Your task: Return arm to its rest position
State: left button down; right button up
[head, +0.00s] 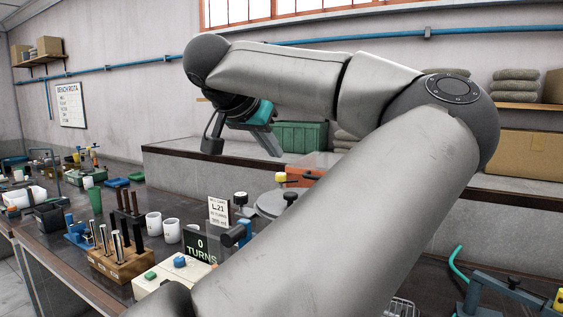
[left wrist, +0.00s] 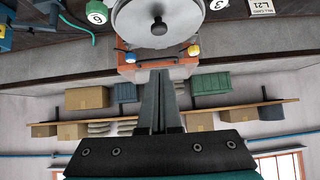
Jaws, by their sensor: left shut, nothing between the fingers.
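My left arm fills much of the head view, its elbow raised at the right and its wrist folded over to the left. My left gripper (head: 272,150) hangs below the wrist, above the back of the bench. In the left wrist view, its two dark fingers (left wrist: 158,76) are pressed together with nothing between them. Beyond the tips are an orange machine (left wrist: 140,73) and its round grey lid (left wrist: 157,22) with a black knob. The same lid (head: 268,204) is partly hidden by my arm in the head view. My right gripper is not in view.
A wooden rack (head: 122,265) of metal tubes, white mugs (head: 154,223), an "L.21" card (head: 218,211) and a "0 TURNS" counter (head: 201,246) crowd the bench. A green crate (head: 300,136) stands on the back ledge. The air around my gripper looks clear.

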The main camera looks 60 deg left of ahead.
pick_arm(q)
jog(key=shift+s+d+r, duration=0.25)
jog(key=shift+s+r, duration=0.2)
jog(key=shift+r, duration=0.05)
